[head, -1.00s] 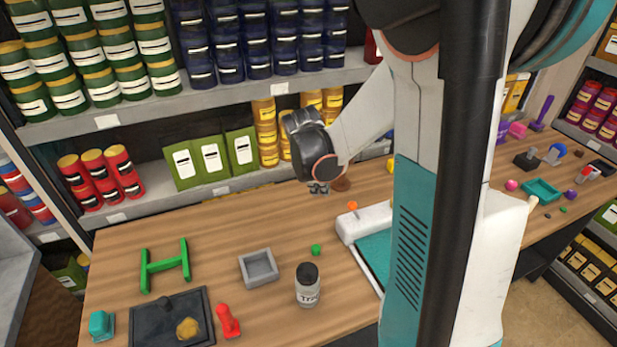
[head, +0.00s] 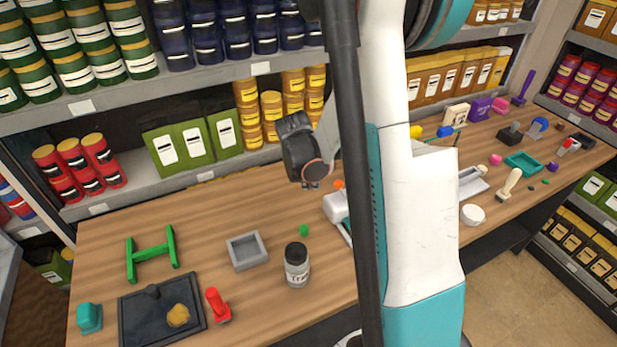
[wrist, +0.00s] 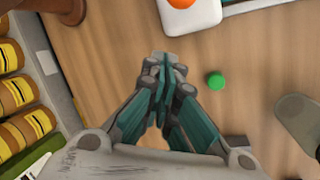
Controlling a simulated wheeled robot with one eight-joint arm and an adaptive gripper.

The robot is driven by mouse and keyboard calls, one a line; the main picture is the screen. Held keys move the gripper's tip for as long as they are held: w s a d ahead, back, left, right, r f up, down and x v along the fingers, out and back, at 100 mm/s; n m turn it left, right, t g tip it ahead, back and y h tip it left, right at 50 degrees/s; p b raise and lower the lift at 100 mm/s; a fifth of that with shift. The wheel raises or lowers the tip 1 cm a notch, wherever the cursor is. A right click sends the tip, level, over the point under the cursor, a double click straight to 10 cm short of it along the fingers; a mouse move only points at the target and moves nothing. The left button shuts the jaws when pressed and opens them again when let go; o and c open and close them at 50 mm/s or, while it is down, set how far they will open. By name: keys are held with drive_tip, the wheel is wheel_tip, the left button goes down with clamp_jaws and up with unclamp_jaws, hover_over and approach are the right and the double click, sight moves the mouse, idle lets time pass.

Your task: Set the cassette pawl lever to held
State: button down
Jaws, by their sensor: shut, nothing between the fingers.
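A white device (head: 335,207) with an orange knob (head: 339,184) on its end stands mid-table, largely hidden behind my arm in the head view. In the wrist view the orange knob (wrist: 181,3) and white housing (wrist: 194,18) show at the top edge, cut off. I cannot make out the pawl lever or its position. My gripper (head: 312,185) is above the table, just left of the orange knob in the head view. In the wrist view my gripper (wrist: 163,62) has its fingers together, empty, pointing at bare wood below the white housing.
A small green piece (wrist: 216,81) lies right of the fingers in the wrist view. A grey tray (head: 247,251), a labelled jar (head: 297,264) and a green frame (head: 152,253) stand left of my arm. Shelf goods line the back, close behind the gripper.

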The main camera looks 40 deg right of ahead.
sight(342, 189)
drive_tip(key=s+d, duration=0.2)
drive_tip(key=shift+s+d+r, duration=0.2)
drive_tip(key=shift+s+d, duration=0.05)
drive_tip(key=shift+d, duration=0.1)
idle(0.4)
drive_tip(key=shift+s+d+r+y, duration=0.1)
drive_tip(key=shift+d+r+y, duration=0.1)
drive_tip(key=shift+d+y, duration=0.1)
